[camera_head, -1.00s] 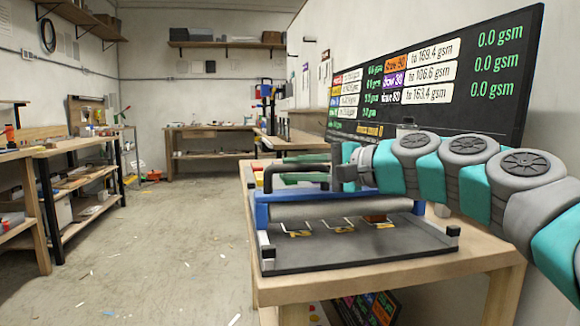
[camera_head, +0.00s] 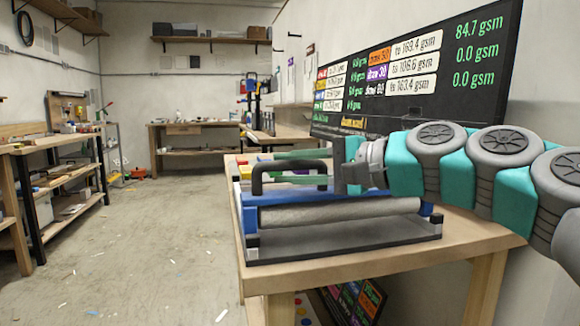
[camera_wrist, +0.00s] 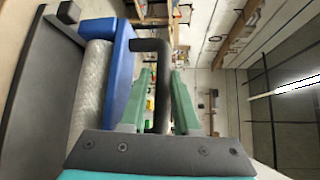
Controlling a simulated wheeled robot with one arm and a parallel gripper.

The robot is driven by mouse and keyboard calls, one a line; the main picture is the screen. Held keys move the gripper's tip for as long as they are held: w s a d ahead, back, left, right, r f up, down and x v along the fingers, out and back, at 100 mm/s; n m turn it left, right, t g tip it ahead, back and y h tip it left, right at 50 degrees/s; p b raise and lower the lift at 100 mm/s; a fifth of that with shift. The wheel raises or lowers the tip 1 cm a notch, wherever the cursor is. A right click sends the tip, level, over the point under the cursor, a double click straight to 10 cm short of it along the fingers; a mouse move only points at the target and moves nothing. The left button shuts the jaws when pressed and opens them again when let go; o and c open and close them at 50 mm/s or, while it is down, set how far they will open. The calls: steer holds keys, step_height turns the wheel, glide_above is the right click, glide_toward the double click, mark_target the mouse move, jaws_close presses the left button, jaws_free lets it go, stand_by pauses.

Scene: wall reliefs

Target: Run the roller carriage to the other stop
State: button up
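The roller carriage has a blue frame (camera_head: 240,205), a grey roller (camera_head: 340,212) and a black U-shaped handle (camera_head: 257,180). It sits across the dark tray (camera_head: 350,240), with a bare strip of tray in front of the roller. The blue frame (camera_wrist: 121,70) and roller (camera_wrist: 91,85) are to the left.
The tray rests on a wooden table (camera_head: 390,262) against the wall. A black display board (camera_head: 470,70) behind it reads 84.7 gsm on its top line and 0.0 gsm below. Shelving (camera_head: 60,175) stands at the left. The floor (camera_head: 170,240) between is mostly clear.

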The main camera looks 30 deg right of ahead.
steer(key=o, duration=0.4)
steer(key=shift+s+d+r, duration=0.1)
steer(key=shift+s, duration=0.05)
steer(key=f+v, duration=0.1)
steer(key=v, duration=0.6)
steer(key=shift+s+r, duration=0.3)
steer(key=shift+r, duration=0.15)
steer(key=shift+d, duration=0.1)
